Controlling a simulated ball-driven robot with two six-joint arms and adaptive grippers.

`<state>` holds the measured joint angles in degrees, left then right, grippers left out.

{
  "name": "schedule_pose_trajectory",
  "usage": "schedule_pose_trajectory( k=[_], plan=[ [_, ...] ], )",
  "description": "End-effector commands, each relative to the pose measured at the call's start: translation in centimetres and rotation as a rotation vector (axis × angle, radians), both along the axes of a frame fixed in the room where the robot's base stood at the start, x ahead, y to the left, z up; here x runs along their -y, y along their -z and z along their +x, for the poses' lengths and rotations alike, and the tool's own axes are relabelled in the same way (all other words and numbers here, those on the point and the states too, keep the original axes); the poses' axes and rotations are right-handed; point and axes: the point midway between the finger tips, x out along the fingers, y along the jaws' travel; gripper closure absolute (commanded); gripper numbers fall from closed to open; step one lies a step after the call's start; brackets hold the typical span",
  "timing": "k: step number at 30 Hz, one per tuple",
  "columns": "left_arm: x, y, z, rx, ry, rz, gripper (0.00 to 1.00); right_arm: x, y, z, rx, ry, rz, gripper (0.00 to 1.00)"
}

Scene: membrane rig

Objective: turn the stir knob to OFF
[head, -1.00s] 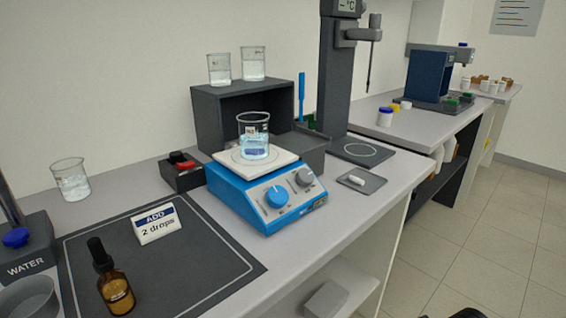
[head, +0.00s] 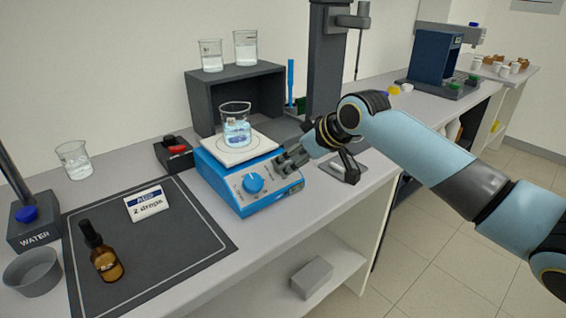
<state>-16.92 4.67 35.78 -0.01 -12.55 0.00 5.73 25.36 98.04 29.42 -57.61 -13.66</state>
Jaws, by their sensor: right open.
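A blue hotplate stirrer (head: 238,203) stands on the bench with a white top plate (head: 214,149). A glass beaker (head: 236,128) of bluish liquid is on the plate. The front panel has a blue knob (head: 252,183) on the left. The grey knob on the right is hidden behind my right gripper (head: 284,161). The panel lettering is too small to tell which knob is for stirring. My right gripper is open, its fingers at the grey knob's place; I cannot tell whether they touch it. My left gripper is not in view.
A dark shelf box (head: 205,103) with beakers on top stands behind the stirrer. A dropper bottle (head: 104,255) and a sign (head: 147,203) are on the dark mat (head: 190,250) at left. A grey stand (head: 325,70) rises behind my right arm.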

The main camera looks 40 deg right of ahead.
Motion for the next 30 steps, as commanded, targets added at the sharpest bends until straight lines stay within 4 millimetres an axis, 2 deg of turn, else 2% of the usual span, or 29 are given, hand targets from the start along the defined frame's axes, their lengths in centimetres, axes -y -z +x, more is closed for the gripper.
schedule_pose_trajectory(
  k=[3,9,19,30],
  plan=[
    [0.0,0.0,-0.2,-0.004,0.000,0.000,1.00,-0.2,1.6,1.6,-0.001,0.002,0.002,0.39],
    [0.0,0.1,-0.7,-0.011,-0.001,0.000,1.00,-0.4,3.1,3.2,0.001,0.001,0.000,0.39],
    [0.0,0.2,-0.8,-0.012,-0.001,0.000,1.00,-0.4,3.5,3.5,0.001,0.001,-0.002,0.39],
    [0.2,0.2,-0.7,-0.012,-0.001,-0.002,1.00,-0.4,3.5,3.4,0.001,0.001,-0.002,0.86]
  ],
)
